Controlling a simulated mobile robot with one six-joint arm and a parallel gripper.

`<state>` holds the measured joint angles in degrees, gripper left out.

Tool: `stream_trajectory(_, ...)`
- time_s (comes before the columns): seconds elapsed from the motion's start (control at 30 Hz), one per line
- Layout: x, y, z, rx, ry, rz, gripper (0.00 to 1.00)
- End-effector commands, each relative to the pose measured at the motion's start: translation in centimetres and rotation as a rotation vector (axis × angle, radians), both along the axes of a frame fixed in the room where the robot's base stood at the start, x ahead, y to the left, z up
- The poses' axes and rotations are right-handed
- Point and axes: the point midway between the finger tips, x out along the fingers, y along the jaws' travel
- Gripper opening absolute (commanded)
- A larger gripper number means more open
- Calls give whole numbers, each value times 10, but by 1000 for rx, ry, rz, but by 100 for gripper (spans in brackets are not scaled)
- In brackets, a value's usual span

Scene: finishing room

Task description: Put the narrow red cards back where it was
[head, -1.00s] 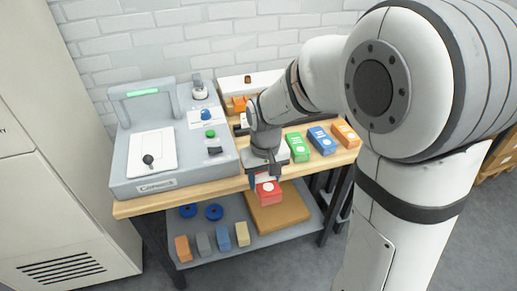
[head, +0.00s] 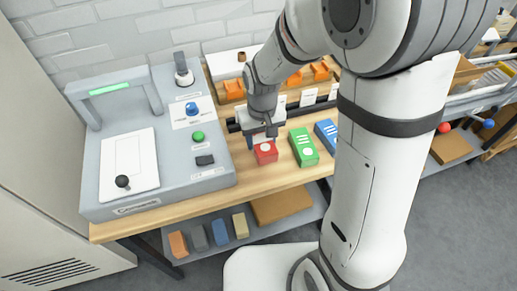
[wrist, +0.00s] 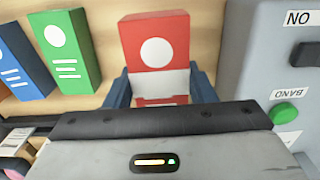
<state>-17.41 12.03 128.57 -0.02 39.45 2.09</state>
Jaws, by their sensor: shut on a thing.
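The narrow red cards are a small red box with a white dot and a white band. In the head view the red box (head: 266,152) is at the wooden table top, between the grey machine and a green box (head: 303,147). My gripper (head: 263,135) is over it, shut on it. In the wrist view the red box (wrist: 155,45) stands between the two dark fingers (wrist: 160,88) of my gripper. Whether its underside touches the wood cannot be told.
A grey machine (head: 160,190) with a green button stands close on the left. A blue box (head: 327,132) is beyond the green box. Orange pieces (head: 320,71) sit in a tray behind. A lower shelf holds several small blocks (head: 220,232). Bare wood (head: 250,180) shows in front of the red box.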

Motion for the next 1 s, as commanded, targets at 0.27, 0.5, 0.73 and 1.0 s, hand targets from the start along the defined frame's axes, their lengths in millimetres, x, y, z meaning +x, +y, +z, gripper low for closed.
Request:
stream_trajectory(0.27,-1,2,-33,-1,3,6,17)
stream_trajectory(0.5,-1,2,-58,0,-1,7,17)
stream_trajectory(0.73,-1,3,-58,1,-2,8,17)
stream_trajectory(1.0,-1,3,-60,0,-1,8,62)
